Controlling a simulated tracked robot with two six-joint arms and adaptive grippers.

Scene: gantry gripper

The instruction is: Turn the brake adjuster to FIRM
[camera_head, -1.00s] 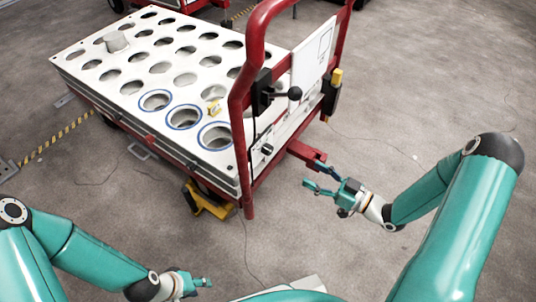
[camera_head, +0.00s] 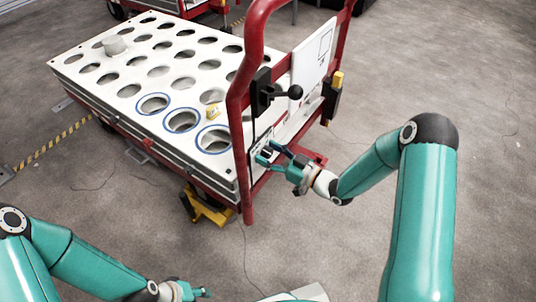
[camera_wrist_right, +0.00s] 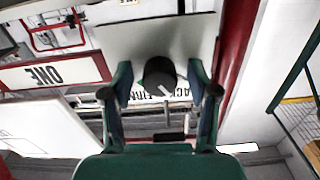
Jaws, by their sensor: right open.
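The brake adjuster is a round black knob (camera_wrist_right: 159,74) with a pale pointer line, on a light panel of the cart. In the right wrist view it lies between the two fingers of my right gripper (camera_wrist_right: 160,84), with gaps on both sides. Upside-down lettering beside it is partly covered by the knob; I cannot read it surely. In the head view my right gripper (camera_head: 270,153) is open at the cart's end panel, and its fingers mostly cover the knob. My left gripper (camera_head: 185,293) is low at the bottom edge, away from the cart; its jaws are unclear.
A black ball-ended lever (camera_head: 295,92) sticks out above the knob. The red cart frame (camera_head: 240,110) rises left of my right gripper. The floor at right is clear.

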